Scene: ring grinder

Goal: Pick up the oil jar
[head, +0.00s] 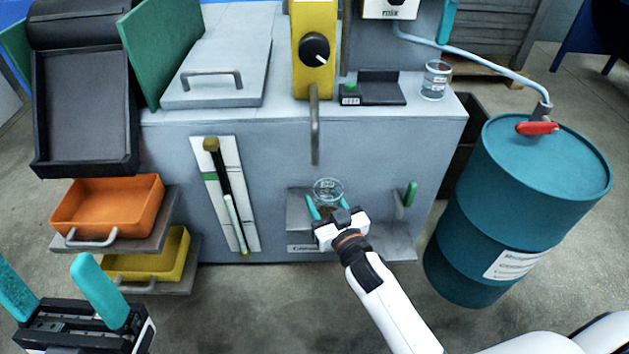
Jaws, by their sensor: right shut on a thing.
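The oil jar (328,187), a clear round glass with a label, is at the small shelf on the front of the grey machine. My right gripper (328,206) reaches it from the front and is shut on it, one teal finger on each side. The jar's lower part is partly hidden by the gripper, and I cannot tell whether it touches the shelf. My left gripper (57,288) is at the lower left, open and empty, its teal fingers wide apart.
Another clear jar (436,80) stands on the machine top (275,108) beside a black scale (378,88). A teal barrel (545,185) with a red valve handle (537,128) stands right. Orange (108,205) and yellow (150,258) trays jut out at left. A green-handled lever (410,194) is right of the jar.

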